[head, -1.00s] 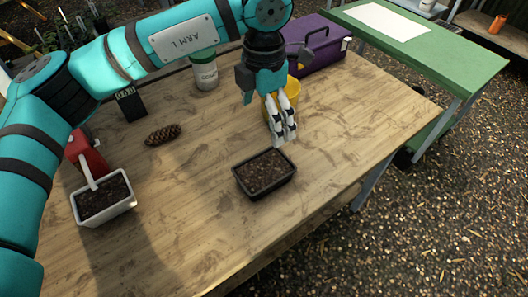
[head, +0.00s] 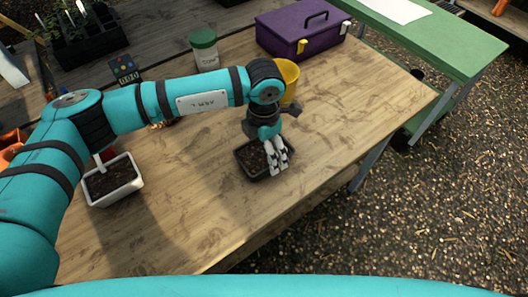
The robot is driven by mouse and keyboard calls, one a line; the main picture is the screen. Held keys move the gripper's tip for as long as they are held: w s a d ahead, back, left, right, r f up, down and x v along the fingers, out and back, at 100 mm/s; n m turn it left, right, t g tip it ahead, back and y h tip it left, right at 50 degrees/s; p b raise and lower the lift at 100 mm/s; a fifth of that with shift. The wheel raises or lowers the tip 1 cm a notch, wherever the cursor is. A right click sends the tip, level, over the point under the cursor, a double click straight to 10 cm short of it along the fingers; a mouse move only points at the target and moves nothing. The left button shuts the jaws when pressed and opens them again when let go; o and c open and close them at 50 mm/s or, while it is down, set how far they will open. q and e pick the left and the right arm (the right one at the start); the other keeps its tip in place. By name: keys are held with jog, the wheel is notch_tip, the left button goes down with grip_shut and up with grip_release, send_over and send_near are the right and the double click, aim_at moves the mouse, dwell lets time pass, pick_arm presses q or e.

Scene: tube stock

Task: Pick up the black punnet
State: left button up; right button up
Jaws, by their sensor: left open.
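The black punnet (head: 249,160), filled with dark soil, sits on the wooden table. My left gripper (head: 278,169) points down at the punnet's right side, and its pale fingers hide part of the soil and the right rim. The fingers are open. I cannot tell whether they touch the rim or are just above it. My right gripper is out of view.
A white planter (head: 113,182) of soil stands on the left. A yellow pot (head: 290,78) is behind my gripper, with a purple toolbox (head: 301,29) and a green-lidded tub (head: 205,52) further back. The table in front of the punnet is clear.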

pick_arm(q)
jog(key=shift+f, duration=0.95)
jog(key=c, duration=1.2)
jog(key=shift+o, duration=0.2)
jog(key=shift+r, duration=0.2)
